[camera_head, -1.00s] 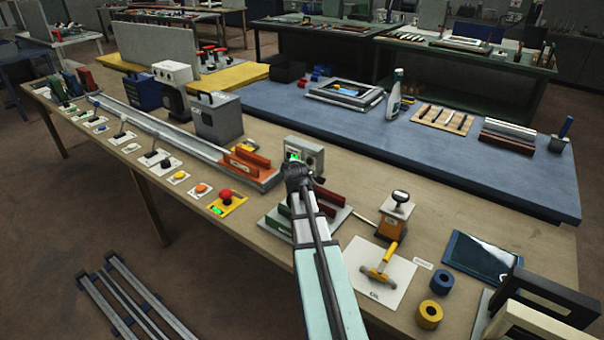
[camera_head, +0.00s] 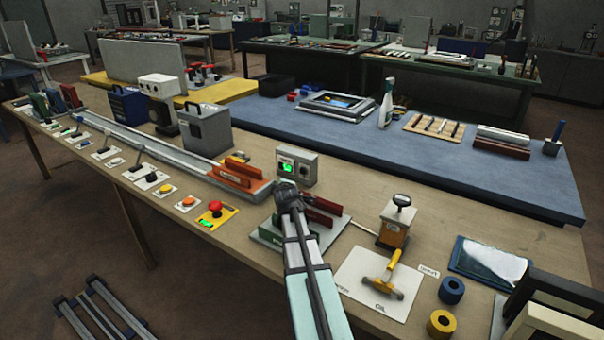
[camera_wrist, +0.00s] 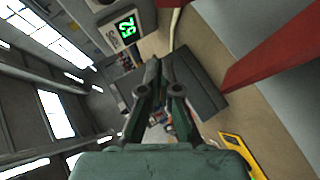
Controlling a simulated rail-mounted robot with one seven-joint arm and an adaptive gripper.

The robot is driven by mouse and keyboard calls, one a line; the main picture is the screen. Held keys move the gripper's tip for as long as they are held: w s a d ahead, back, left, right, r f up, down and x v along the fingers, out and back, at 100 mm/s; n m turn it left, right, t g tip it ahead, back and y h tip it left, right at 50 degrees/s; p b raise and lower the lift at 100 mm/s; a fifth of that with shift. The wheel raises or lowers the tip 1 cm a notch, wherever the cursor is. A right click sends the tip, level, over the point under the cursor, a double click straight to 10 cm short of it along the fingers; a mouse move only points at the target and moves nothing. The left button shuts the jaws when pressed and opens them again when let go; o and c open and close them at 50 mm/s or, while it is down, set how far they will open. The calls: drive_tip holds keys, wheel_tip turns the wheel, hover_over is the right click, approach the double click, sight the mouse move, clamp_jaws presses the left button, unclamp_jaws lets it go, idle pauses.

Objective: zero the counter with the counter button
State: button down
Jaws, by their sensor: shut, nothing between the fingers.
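The counter is a small grey box (camera_head: 297,166) on the bench, with a lit green display and a dark round part to its right in the head view. I cannot tell for certain which part is the counter button. My gripper (camera_head: 287,190) is in front of and just below the counter in the head view, with its fingers hard to make out. In the wrist view my gripper (camera_wrist: 161,66) has its fingers together and empty, apart from the display.
A red mushroom button on a yellow plate (camera_head: 229,217) lies to the left. An orange block (camera_head: 236,176) sits on the rail's end. Dark red bars (camera_head: 325,207) stand beside my gripper.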

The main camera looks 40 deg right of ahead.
drive_tip(key=d, duration=0.2)
drive_tip(key=w+d, duration=0.1)
drive_tip(key=d, duration=0.1)
drive_tip(key=w+d, duration=0.1)
drive_tip(key=d, duration=0.2)
drive_tip(key=shift+w+p, duration=0.1)
drive_tip(key=shift+p, duration=0.25)
drive_tip(key=shift+w+d, duration=0.15)
drive_tip(key=shift+d, duration=0.55)
idle(0.7)
drive_tip(key=shift+w+d+b, duration=0.15)
drive_tip(key=shift+d+b, duration=0.2)
drive_tip(key=shift+d, duration=0.05)
drive_tip(key=shift+w+d, duration=0.1)
drive_tip(key=shift+d, duration=0.35)
idle(0.9)
drive_tip(key=shift+a, duration=0.1)
drive_tip(key=shift+s+a+b, duration=0.25)
drive_tip(key=shift+a+b, duration=0.1)
drive_tip(key=shift+a, duration=0.4)
drive_tip(key=shift+s+a, duration=0.25)
drive_tip(key=shift+a, duration=0.55)
drive_tip(key=shift+s+a, duration=0.2)
drive_tip(key=shift+a, duration=0.6)
drive_tip(key=shift+s+a, duration=0.25)
drive_tip(key=shift+a, duration=0.55)
